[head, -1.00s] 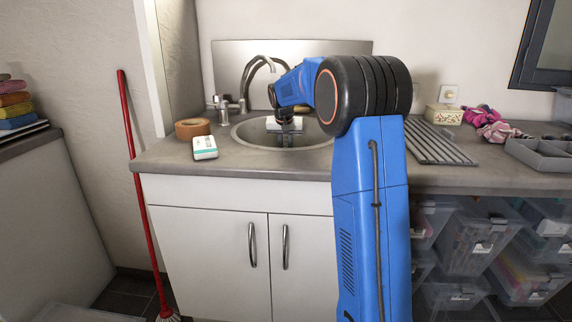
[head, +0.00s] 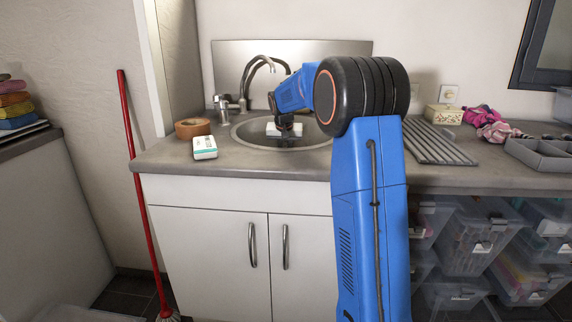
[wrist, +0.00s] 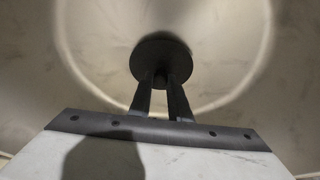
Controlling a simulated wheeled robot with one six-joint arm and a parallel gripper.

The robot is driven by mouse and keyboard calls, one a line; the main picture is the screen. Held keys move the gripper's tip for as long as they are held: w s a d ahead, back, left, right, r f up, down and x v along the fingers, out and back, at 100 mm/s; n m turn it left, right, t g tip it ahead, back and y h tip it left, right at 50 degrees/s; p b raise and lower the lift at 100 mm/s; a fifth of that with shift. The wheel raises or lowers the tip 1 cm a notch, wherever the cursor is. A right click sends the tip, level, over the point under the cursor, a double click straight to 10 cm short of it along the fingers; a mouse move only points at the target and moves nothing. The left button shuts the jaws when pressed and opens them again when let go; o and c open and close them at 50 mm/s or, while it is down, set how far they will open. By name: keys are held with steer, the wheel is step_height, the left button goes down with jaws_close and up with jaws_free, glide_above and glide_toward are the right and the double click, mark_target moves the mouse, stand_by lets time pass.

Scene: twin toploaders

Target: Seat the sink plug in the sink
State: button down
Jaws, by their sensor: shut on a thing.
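The sink plug (wrist: 160,54) is a dark round disc in the wrist view, with a short knob on the near side. My gripper (wrist: 161,82) is shut on the knob, one finger on each side. In the head view my gripper (head: 286,134) reaches down into the round metal sink (head: 245,137), and the plug cannot be made out there. The wrist view shows the sink bowl (wrist: 225,75) around and behind the plug. The drain hole is not visible, and I cannot tell whether the plug touches the bowl floor.
A curved faucet (head: 247,80) stands behind the sink. A brown tape roll (head: 192,128) and a white box (head: 204,148) lie left of it. A ribbed drainer (head: 435,143), a grey tray (head: 540,155) and pink cloth (head: 490,122) are on the right of the counter.

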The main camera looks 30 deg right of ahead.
steer(key=shift+f, duration=0.4)
steer(key=c, duration=1.6)
jaws_free()
steer(key=shift+o, duration=0.2)
steer(key=shift+r, duration=0.15)
steer(key=v, duration=1.7)
steer(key=shift+r, duration=0.1)
